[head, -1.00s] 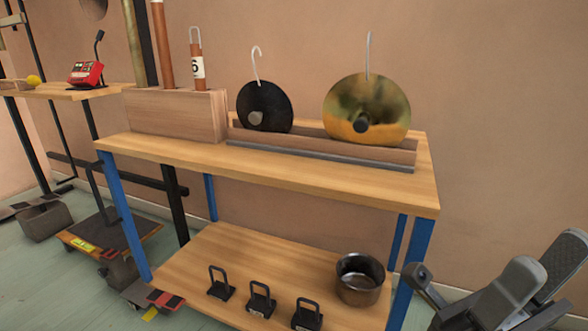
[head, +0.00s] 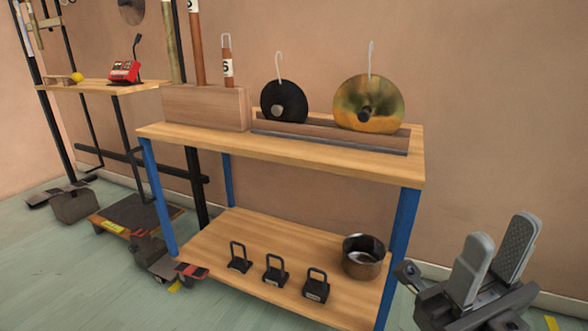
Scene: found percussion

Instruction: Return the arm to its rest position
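My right gripper (head: 491,262) is at the lower right of the head view, to the right of the workbench (head: 290,158). Its two grey fingers point up and stand apart with nothing between them. It is clear of the bench, near its blue right front leg. My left gripper is not in view.
A black disc (head: 284,102) and a brass disc (head: 368,104) stand in a wooden rack on the bench top, beside a wooden block (head: 204,107) holding tubes. The lower shelf carries a metal pot (head: 363,257) and black handled weights (head: 275,270). Floor at right is free.

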